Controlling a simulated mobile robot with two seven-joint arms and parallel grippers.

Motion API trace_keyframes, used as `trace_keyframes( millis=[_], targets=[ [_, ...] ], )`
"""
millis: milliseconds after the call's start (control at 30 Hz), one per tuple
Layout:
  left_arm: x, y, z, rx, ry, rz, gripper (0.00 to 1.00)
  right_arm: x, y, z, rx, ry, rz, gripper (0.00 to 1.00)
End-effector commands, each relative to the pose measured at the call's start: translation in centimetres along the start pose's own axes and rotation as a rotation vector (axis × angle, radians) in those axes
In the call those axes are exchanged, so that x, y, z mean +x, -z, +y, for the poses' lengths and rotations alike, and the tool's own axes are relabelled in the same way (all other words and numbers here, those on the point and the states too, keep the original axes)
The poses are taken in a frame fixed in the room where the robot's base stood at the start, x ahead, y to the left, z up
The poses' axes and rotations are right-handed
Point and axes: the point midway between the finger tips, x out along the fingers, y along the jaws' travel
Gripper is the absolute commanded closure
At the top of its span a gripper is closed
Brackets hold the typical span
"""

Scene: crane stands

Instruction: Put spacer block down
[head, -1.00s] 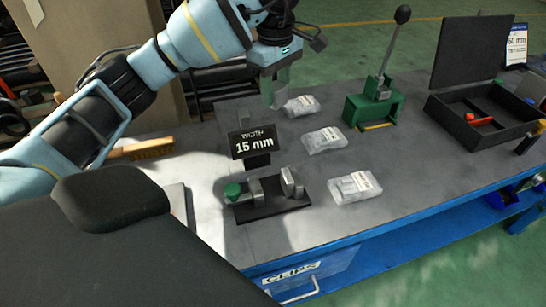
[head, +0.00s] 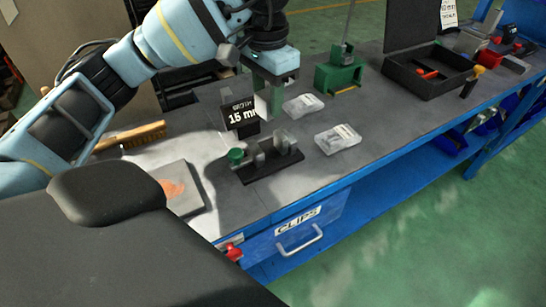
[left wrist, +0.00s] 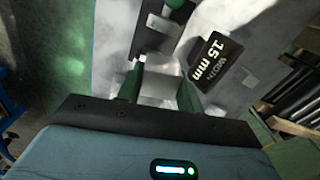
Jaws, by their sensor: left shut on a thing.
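My left gripper (head: 268,96) hangs over the bench just behind and right of the "15 mm" sign (head: 241,116). Its green fingers also show in the left wrist view (left wrist: 160,92), shut on a pale grey block, the spacer block (left wrist: 158,86). In the head view the block is hard to make out at the fingers. A black stand (head: 270,166) with grey upright jaws and a green knob (head: 235,156) sits in front of the sign. Part of this stand shows beyond the fingers in the left wrist view (left wrist: 155,36). My right gripper is not in view.
Two clear labelled bags (head: 338,139) lie right of the stand. A green lever press (head: 338,76) and an open black case (head: 428,72) stand farther back. A wooden brush (head: 130,137) and a grey plate (head: 182,188) lie left. Bare bench lies right of the bags.

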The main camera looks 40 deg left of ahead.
Motion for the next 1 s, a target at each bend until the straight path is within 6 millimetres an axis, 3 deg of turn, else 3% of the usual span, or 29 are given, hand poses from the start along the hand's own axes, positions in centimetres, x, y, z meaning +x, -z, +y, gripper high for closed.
trace_keyframes(
  millis=[133,367,733,1000],
  targets=[
    [0.0,-0.3,0.2,0.102,0.001,-0.001,0.91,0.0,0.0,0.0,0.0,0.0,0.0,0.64],
    [0.1,-0.4,0.3,0.134,0.001,-0.002,0.91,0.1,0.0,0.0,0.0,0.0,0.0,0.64],
    [5.4,-0.5,0.3,0.13,0.001,-0.003,0.91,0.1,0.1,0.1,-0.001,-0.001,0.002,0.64],
    [6.3,-0.4,0.3,0.13,0.0,-0.001,0.91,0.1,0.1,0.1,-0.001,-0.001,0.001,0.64]
  ],
)
